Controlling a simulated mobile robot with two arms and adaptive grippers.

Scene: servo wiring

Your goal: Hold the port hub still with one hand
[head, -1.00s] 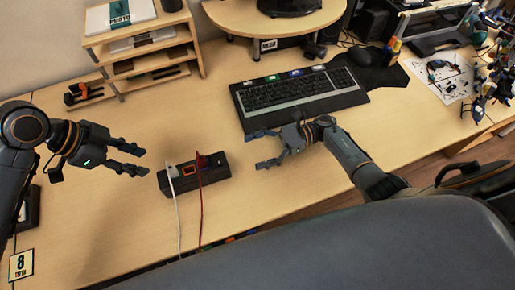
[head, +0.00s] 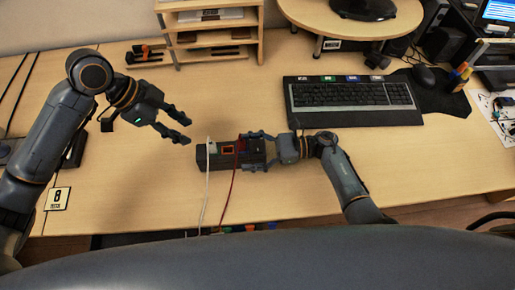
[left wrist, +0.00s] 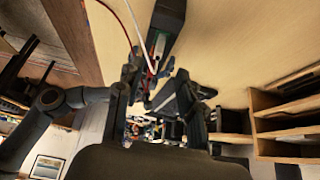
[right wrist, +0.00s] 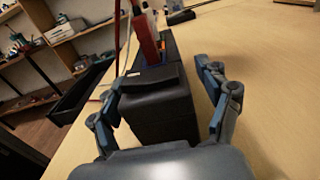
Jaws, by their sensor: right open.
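The black port hub (head: 215,160) lies on the desk in the head view, with a white cable (head: 206,187) and a red cable (head: 233,182) running from it toward the front edge. My right gripper (head: 257,152) is at the hub's right end, with its fingers open. In the right wrist view the hub's end (right wrist: 160,105) sits between the two spread fingers (right wrist: 163,95), with a gap at least on the right. My left gripper (head: 186,130) is open and empty, above the desk to the upper left of the hub. The hub also shows in the left wrist view (left wrist: 169,17).
A keyboard (head: 350,103) lies right of the hub, behind my right arm. A wooden shelf (head: 210,40) stands at the back. The desk between shelf and hub is clear.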

